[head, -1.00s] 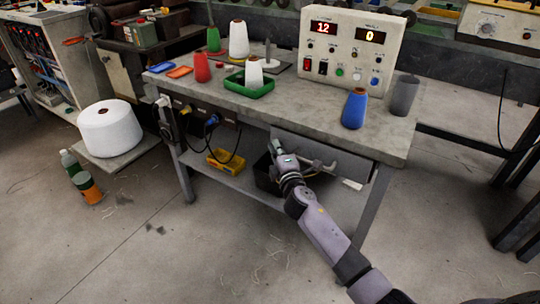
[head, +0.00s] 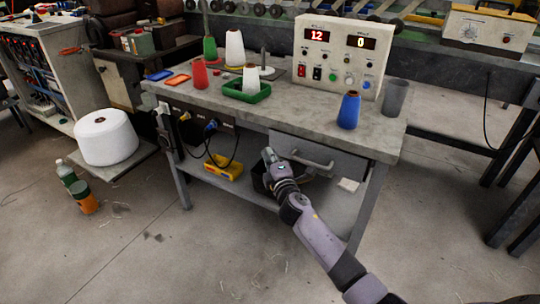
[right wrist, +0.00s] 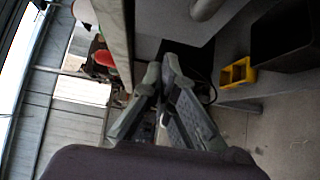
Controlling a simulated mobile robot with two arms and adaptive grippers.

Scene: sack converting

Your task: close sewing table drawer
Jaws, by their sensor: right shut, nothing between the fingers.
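The sewing table (head: 225,105) stands in the middle of the head view. Its grey drawer (head: 345,165) is under the right part of the top, and its front sits close under the table edge; I cannot tell whether a small gap remains. The bar handle (head: 312,160) on the drawer front is clear of my fingers. My right gripper (head: 268,154) is shut and empty, just left of the handle near the drawer's left end. Its closed fingers also show in the right wrist view (right wrist: 170,65). My left gripper is out of view.
Cones, a green tray (head: 247,94) and a control box (head: 340,55) stand on the tabletop. A yellow bin (head: 224,168) and a black bin (head: 258,180) are on the lower shelf. A table leg (head: 366,205) stands right of my arm.

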